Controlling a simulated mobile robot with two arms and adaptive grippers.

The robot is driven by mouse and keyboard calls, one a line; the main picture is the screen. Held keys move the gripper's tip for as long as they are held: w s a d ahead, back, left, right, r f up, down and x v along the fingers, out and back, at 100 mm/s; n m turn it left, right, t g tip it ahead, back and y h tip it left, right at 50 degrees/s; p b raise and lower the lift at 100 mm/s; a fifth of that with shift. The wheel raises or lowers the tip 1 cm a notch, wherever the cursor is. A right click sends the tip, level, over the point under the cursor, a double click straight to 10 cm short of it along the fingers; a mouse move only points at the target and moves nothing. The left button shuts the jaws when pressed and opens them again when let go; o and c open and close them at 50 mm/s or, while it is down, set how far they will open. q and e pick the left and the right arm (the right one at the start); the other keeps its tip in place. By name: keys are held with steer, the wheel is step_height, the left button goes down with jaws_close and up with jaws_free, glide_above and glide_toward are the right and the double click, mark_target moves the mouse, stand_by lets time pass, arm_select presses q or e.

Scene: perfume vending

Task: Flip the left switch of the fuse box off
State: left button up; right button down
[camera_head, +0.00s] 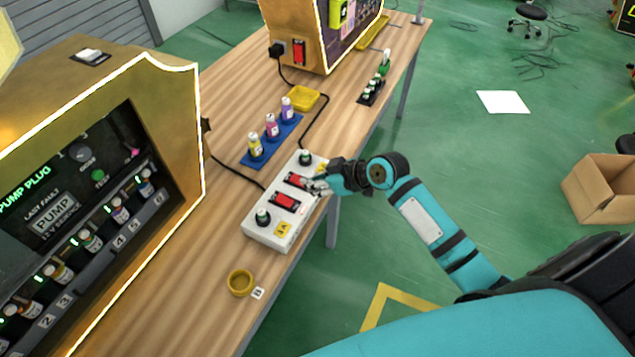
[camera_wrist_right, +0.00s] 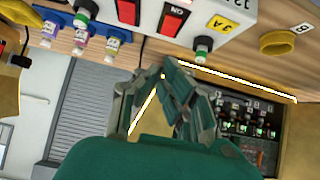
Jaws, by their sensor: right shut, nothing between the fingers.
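The white fuse box (camera_head: 268,237) lies on the wooden table. It has two red rocker switches in black frames, one farther (camera_head: 296,180) and one nearer (camera_head: 285,201), with a green-black knob at each end. My right gripper (camera_head: 315,186) is shut and empty at the box's right edge, beside the farther switch; I cannot tell whether it touches. In the right wrist view the fuse box (camera_wrist_right: 228,18) spans the top, with both switches (camera_wrist_right: 128,12) (camera_wrist_right: 172,18) partly cut off or tilted, and the gripper (camera_wrist_right: 165,82) in front. My left gripper is not in view.
A gold vending machine (camera_head: 185,150) stands at left, another (camera_head: 290,50) at the back. A blue rack (camera_head: 270,143) of small bottles and a yellow tray (camera_head: 304,98) lie beyond the box. A yellow ring (camera_head: 240,283) lies nearer. Cables run across the table.

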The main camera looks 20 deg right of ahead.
steer(key=shift+v, duration=0.85)
steer(key=shift+f, duration=0.1)
